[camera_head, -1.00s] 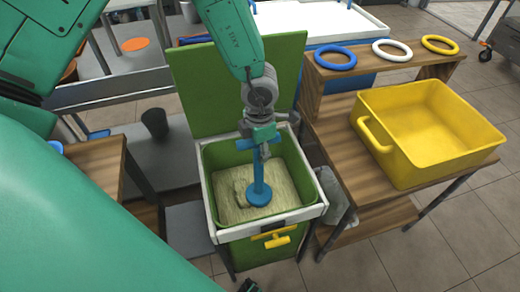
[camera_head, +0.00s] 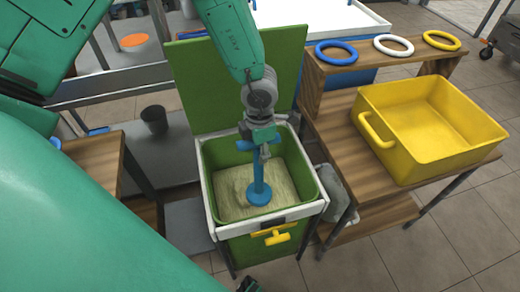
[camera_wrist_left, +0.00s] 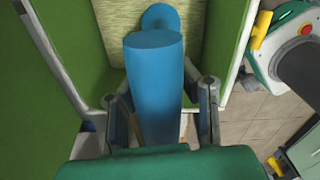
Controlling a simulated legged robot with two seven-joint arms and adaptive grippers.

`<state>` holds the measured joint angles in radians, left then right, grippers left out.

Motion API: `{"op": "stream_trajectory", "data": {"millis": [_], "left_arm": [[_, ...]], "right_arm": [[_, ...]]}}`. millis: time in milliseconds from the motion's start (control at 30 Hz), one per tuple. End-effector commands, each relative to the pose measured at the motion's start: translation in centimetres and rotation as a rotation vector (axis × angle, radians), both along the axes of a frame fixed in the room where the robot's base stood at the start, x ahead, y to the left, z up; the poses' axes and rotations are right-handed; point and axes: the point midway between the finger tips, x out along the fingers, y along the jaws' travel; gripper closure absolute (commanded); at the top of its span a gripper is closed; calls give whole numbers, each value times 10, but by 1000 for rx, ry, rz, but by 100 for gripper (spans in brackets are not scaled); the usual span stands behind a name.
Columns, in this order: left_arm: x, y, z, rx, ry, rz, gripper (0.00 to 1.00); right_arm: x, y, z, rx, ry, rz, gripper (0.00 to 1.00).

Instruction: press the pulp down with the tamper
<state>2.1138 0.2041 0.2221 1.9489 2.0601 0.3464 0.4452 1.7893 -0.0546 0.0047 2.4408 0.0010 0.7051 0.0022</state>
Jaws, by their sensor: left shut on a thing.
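The blue tamper (camera_head: 259,190) stands about upright inside the green bin (camera_head: 231,152), its round foot on the pale pulp (camera_head: 229,205). My left gripper (camera_head: 262,150) is above the bin, shut on the tamper's upper part. In the left wrist view, the two fingers flank the blue tamper shaft (camera_wrist_left: 154,85), with its round foot (camera_wrist_left: 160,18) against the pulp (camera_wrist_left: 120,30). The pulp under the foot is hidden. A small dark tip at the head view's bottom edge may belong to my right gripper; its jaws cannot be made out.
The bin has a pale rim, a raised green panel (camera_head: 290,75) behind and a yellow handle (camera_head: 275,237) in front. A yellow tub (camera_head: 385,157) stands on the wooden table at right, with blue, white and yellow rings behind. A dark cup (camera_head: 154,120) stands left.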

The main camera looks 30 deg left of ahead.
Motion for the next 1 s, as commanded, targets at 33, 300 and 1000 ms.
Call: {"op": "stream_trajectory", "data": {"millis": [33, 300, 1000], "left_arm": [[-1, 0, -3, 0, 2, 0, 100], [-1, 0, -10, 1, 3, -1, 100], [-1, 1, -20, 2, 3, 0, 100]], "right_arm": [[0, 0, -1, 0, 0, 0, 60], [0, 0, -5, 0, 0, 0, 60], [0, 0, -11, 0, 0, 0, 60]]}}
